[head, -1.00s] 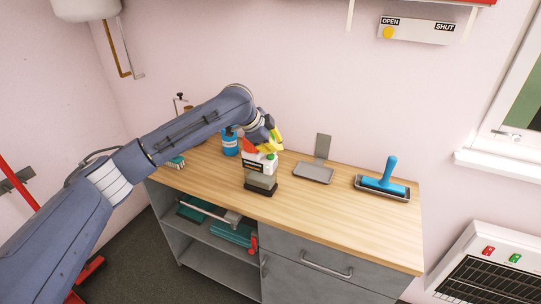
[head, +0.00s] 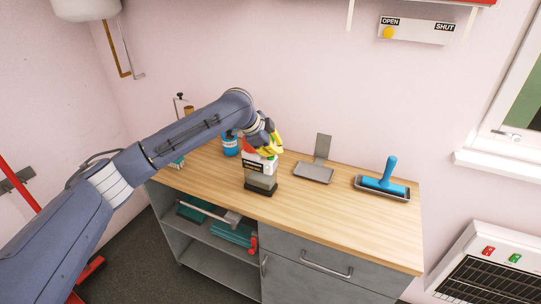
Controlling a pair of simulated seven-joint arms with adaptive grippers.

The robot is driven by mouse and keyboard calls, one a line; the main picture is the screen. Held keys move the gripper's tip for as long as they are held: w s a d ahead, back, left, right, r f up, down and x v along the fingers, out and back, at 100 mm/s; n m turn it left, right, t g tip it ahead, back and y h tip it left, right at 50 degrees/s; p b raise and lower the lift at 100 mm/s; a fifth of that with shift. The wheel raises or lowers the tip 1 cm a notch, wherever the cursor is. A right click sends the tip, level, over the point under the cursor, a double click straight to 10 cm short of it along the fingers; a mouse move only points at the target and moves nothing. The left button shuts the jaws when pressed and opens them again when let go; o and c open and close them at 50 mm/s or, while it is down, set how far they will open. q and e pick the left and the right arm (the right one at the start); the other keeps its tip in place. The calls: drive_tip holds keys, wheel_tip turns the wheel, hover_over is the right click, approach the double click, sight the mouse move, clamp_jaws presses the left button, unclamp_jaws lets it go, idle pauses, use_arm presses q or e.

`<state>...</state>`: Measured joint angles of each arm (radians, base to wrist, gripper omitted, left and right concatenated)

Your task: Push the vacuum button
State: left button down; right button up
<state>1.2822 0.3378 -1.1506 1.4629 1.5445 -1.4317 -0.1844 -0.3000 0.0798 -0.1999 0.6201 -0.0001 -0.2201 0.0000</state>
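A small device with a white-and-black upper part and a grey body on a dark base, which looks like the vacuum unit (head: 261,178), stands upright on the wooden counter. My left gripper (head: 270,147), with yellow and red fingers, is right at its top, seemingly touching it. The gripper hides the top of the unit, so I cannot see the button. Whether the fingers are open or shut is too small to tell. My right gripper is not in view.
A blue container (head: 230,145) stands behind my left wrist. A grey metal plate stand (head: 315,172) and a blue-handled tool on a tray (head: 382,184) are to the right on the counter (head: 330,215). The counter's front is clear. A panel marked OPEN and SHUT (head: 416,30) hangs on the wall.

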sight(275, 157)
use_arm(q)
drive_tip(key=shift+r, duration=0.1)
idle(0.3)
drive_tip(key=shift+r, duration=0.45)
drive_tip(key=shift+r, duration=0.1)
drive_tip(key=shift+r, duration=2.9)
